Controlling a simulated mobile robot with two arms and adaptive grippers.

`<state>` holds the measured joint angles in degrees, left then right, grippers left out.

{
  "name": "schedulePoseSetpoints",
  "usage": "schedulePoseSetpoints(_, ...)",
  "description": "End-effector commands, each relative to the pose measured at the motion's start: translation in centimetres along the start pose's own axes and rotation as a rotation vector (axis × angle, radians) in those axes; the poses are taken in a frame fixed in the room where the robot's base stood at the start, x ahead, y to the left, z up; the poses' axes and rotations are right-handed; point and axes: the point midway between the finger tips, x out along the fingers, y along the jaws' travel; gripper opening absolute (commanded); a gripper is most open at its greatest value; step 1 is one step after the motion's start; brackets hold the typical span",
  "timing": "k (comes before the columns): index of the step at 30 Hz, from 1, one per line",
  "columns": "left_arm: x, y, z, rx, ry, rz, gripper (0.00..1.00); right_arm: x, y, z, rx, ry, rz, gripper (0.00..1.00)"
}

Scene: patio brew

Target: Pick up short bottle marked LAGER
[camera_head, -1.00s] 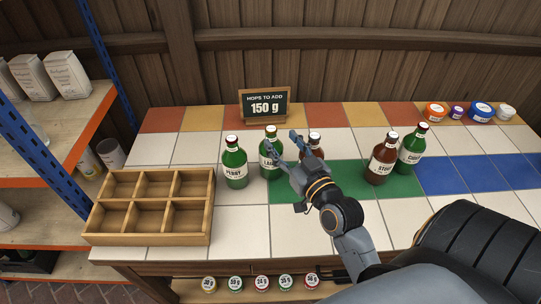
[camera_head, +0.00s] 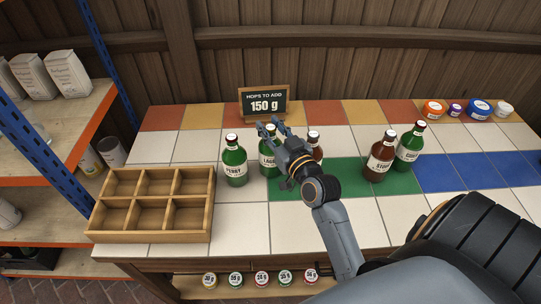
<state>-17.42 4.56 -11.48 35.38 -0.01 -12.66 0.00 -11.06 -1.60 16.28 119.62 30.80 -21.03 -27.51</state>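The green bottle marked LAGER (camera_head: 267,161) stands upright on the tiled counter, between the green PERRY bottle (camera_head: 235,163) and a brown bottle (camera_head: 315,147). Its right side and part of its label are hidden by my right gripper. My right gripper (camera_head: 271,126) is at the LAGER bottle's neck and cap, with its fingers apart on either side. Whether the fingers touch the glass cannot be told. My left gripper is not in view.
A wooden crate (camera_head: 146,213) with empty compartments stands at left. Brown STOUT (camera_head: 378,161) and a green bottle (camera_head: 408,150) stand at right. A sign reading 150 g (camera_head: 264,104) and several small tubs (camera_head: 480,109) are at the back. The front tiles are clear.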

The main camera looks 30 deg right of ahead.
Motion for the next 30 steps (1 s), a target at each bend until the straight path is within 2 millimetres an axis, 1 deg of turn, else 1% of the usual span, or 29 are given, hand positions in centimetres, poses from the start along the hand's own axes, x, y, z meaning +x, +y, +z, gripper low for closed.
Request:
schedulePoseSetpoints(1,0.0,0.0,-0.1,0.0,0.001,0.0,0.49,0.0,0.0,0.0,0.0,0.0,0.0,0.16)
schedulePoseSetpoints(2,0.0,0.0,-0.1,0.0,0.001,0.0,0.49,0.0,0.0,0.0,0.0,0.0,0.0,0.1)
schedulePoseSetpoints(3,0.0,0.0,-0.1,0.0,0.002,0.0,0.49,0.0,0.0,0.0,0.0,0.0,0.0,0.01)
schedulePoseSetpoints(4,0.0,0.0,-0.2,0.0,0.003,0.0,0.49,0.0,0.0,0.0,0.0,0.0,0.0,0.0)
schedulePoseSetpoints(19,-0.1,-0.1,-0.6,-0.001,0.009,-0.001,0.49,0.0,0.0,-0.5,0.0,0.006,0.0,0.0)
schedulePoseSetpoints(23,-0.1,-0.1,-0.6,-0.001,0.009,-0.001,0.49,0.0,0.0,-1.4,0.001,0.008,0.0,0.0)
schedulePoseSetpoints(30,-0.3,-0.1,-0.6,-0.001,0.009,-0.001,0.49,0.0,0.0,-3.6,0.0,0.01,0.001,0.0)
